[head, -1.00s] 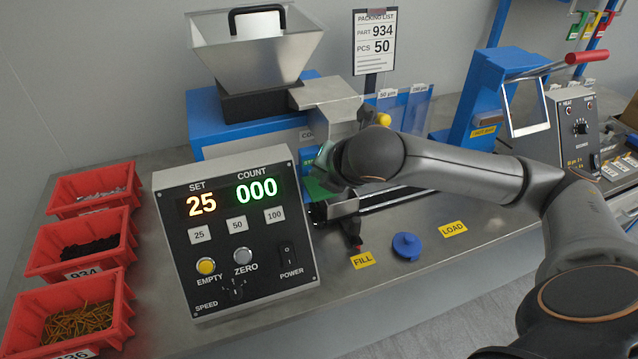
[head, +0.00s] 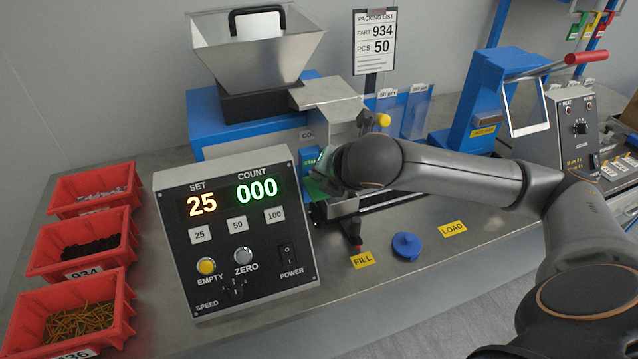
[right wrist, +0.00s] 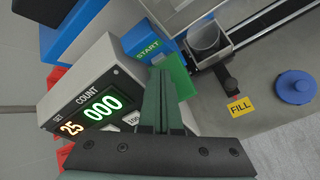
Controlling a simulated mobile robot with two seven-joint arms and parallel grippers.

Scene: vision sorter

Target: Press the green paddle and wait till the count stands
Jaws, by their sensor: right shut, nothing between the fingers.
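The green paddle (right wrist: 179,76) hangs below the blue START label (right wrist: 148,49) in the right wrist view. In the head view only part of the paddle (head: 318,188) shows, beside my right wrist. My right gripper (right wrist: 161,75) is shut and empty, its fingertips at the paddle's left edge in the wrist view; I cannot tell whether they touch it. The counter panel (head: 240,225) reads SET 25 and COUNT 000 in the head view, and the same figures show in the wrist view. My left gripper is out of view.
Red bins (head: 75,310) of parts line the left side. A hopper (head: 257,50) stands behind, and a packing list (head: 374,42) reads part 934, 50 pcs.

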